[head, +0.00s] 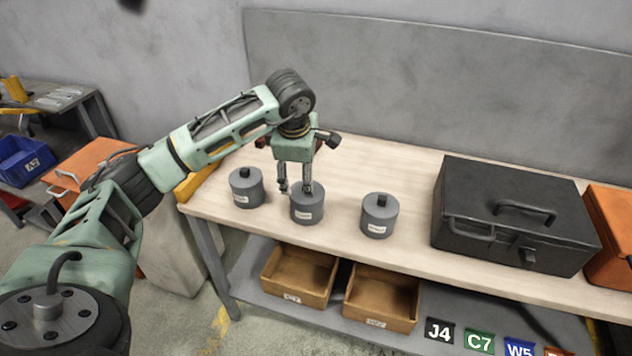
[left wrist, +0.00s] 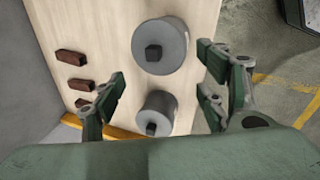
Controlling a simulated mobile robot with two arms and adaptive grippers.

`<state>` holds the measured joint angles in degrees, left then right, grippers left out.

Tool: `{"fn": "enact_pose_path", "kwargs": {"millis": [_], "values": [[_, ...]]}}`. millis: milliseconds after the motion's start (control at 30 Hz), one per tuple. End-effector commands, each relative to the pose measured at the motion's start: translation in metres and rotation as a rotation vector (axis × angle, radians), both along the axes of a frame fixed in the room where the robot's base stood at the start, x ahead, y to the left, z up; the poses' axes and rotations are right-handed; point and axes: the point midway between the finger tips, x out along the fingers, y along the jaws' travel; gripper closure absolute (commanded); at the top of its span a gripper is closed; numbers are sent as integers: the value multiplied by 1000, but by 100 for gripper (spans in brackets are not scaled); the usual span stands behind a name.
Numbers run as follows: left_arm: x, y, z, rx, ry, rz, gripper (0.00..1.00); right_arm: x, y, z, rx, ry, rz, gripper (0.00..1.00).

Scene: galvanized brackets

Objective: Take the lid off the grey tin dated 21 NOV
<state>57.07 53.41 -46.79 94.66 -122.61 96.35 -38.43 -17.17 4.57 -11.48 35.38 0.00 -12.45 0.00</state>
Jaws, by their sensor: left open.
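Three grey tins with black knobs on their lids stand in a row on the workbench: left tin (head: 246,189), middle tin (head: 307,208), right tin (head: 379,217). Each has a small pale label on its front, too small to read, so I cannot tell which says 21 NOV. My left gripper (head: 296,188) is open, pointing down at the middle tin; a finger hides much of its lid and knob. In the left wrist view, two tins, an upper one (left wrist: 174,48) and a lower one (left wrist: 162,104), show between the spread fingers, which hold nothing. My right gripper is not in view.
A black toolbox (head: 510,237) and an orange case (head: 610,225) stand to the right on the workbench (head: 345,165). Brown blocks (left wrist: 71,56) lie on the wood in the left wrist view.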

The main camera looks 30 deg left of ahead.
Motion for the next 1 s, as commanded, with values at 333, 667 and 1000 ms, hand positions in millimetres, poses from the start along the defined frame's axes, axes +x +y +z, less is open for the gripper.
{"fn": "enact_pose_path", "kwargs": {"millis": [333,667,1000], "values": [[9,-4,-44,-6,6,-3,33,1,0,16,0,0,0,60],[17,-1,-70,-5,0,-2,33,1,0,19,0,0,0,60],[16,-1,-70,-6,0,-3,52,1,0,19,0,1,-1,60]]}}
